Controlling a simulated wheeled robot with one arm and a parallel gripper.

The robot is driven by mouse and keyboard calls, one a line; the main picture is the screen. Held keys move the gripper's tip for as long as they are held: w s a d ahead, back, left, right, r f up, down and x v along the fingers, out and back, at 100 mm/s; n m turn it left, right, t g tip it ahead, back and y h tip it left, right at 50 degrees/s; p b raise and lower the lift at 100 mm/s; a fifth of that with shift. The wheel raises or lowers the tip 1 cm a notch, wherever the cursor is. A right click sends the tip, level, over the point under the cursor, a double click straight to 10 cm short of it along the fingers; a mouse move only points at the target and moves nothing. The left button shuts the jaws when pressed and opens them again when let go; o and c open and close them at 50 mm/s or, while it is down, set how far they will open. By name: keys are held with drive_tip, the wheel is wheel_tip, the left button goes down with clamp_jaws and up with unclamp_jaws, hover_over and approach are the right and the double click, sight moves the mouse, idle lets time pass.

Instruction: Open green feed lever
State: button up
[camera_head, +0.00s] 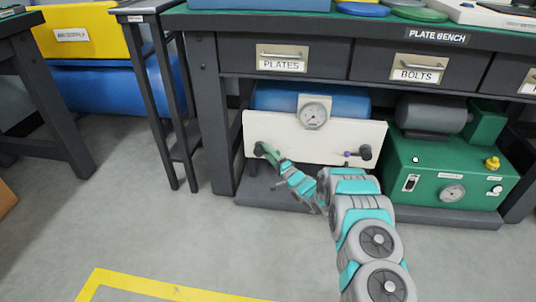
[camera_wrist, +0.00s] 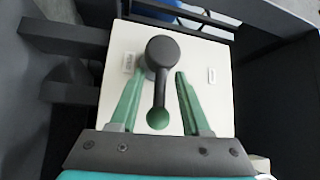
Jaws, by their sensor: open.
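The green feed lever (camera_wrist: 158,119) shows in the wrist view as a dark round hub with a dark arm pointing down the picture, ending in a green knob. My gripper (camera_wrist: 159,80) is open, one green finger on each side of the lever arm, with gaps visible on both sides. In the head view my gripper (camera_head: 270,156) is at the left end of the white panel (camera_head: 310,142). The lever's dark hub (camera_head: 259,148) shows there, and the knob is hidden or merges with my green fingers.
A second lever with a purple knob (camera_head: 347,153) is on the panel's right. A gauge (camera_head: 313,115) sits at its top middle. A green pump unit (camera_head: 450,170) stands to the right. The bench leg (camera_head: 212,130) is close on the left, and drawers (camera_head: 300,58) hang above.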

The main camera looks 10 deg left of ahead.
clamp_jaws()
drive_tip(key=shift+a, duration=0.1)
idle(0.3)
